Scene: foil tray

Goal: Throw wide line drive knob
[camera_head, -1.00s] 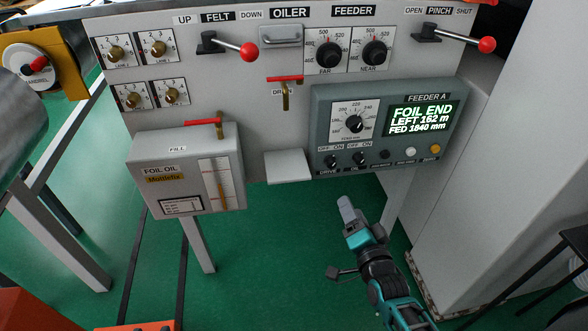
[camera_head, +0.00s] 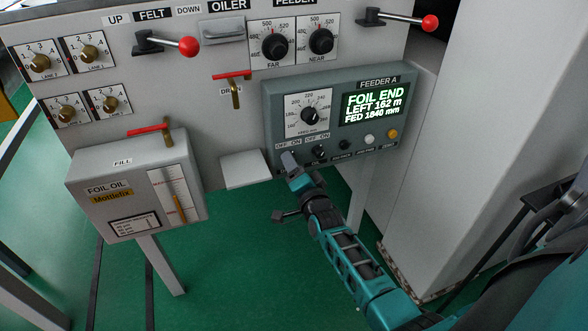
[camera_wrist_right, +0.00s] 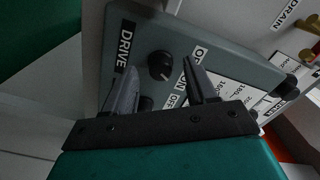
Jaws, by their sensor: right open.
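The drive knob (camera_wrist_right: 160,65) is a dark round knob with a light mark, above its DRIVE label (camera_wrist_right: 124,45) on the feeder panel. In the head view it is hidden behind my right gripper (camera_head: 288,158). The right gripper is open and empty, at the panel's lower left corner. In the right wrist view its fingers (camera_wrist_right: 160,78) appear on either side of the knob, with the tips close to the panel; I cannot tell whether they touch. My left gripper is not in view.
The OIL knob (camera_head: 318,152) is close on the right, then a black button (camera_head: 344,145), a white one (camera_head: 369,139) and an orange one (camera_head: 392,134). A grey ledge (camera_head: 245,169) is just left of the gripper. The foil oil tank (camera_head: 135,188) stands further left.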

